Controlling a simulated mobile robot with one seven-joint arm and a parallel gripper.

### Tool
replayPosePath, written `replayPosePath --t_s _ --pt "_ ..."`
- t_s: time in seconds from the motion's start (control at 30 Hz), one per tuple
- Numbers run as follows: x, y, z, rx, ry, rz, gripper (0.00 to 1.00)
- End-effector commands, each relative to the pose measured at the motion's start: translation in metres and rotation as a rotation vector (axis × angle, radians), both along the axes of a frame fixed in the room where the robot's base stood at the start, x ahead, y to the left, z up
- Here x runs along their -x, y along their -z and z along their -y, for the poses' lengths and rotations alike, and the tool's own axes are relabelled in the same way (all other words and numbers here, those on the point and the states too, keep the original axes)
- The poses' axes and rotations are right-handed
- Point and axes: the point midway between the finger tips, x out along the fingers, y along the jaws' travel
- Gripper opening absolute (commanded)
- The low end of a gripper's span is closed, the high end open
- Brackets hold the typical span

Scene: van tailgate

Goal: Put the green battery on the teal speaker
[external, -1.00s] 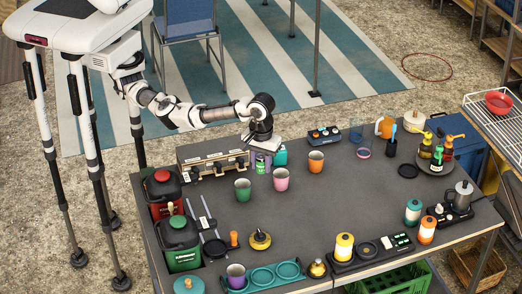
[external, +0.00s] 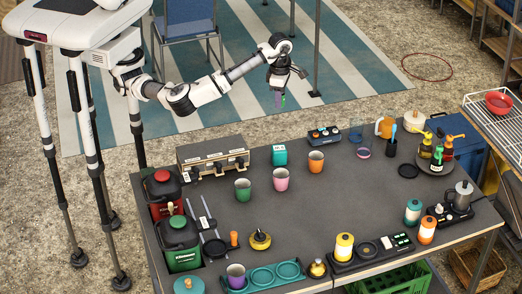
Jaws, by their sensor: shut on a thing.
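The green battery (external: 283,101) is small and partly hidden by the fingers. My gripper (external: 279,92) is shut on it and holds it high in the air, behind the far edge of the table as seen in the picture. The teal speaker (external: 280,155) looks like a small teal block with pale marks on top. It stands upright on the grey table near its far edge, below the gripper in the picture, and its top is clear.
A grey box with knobs (external: 213,157) stands left of the speaker. A green cup (external: 243,189), a pink cup (external: 281,179) and an orange cup (external: 316,162) stand nearby. A control panel (external: 324,135) lies behind right. The table's middle is clear.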

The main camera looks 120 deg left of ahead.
Motion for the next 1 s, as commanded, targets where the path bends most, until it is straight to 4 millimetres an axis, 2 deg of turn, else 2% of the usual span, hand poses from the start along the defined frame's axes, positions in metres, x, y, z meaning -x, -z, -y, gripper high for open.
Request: replayPosePath --t_s 0.03,0.1,0.4,0.9,1.0 --pt "0.000 0.017 0.000 -0.003 -0.001 -0.006 0.04" --pt "0.000 0.036 0.000 -0.004 0.000 -0.006 0.04" --pt "0.000 0.107 0.002 0.000 0.006 -0.002 0.04" --pt "0.000 0.170 0.001 0.000 0.007 -0.001 0.04" --pt "-0.001 0.177 0.001 0.000 0.007 0.000 0.04"
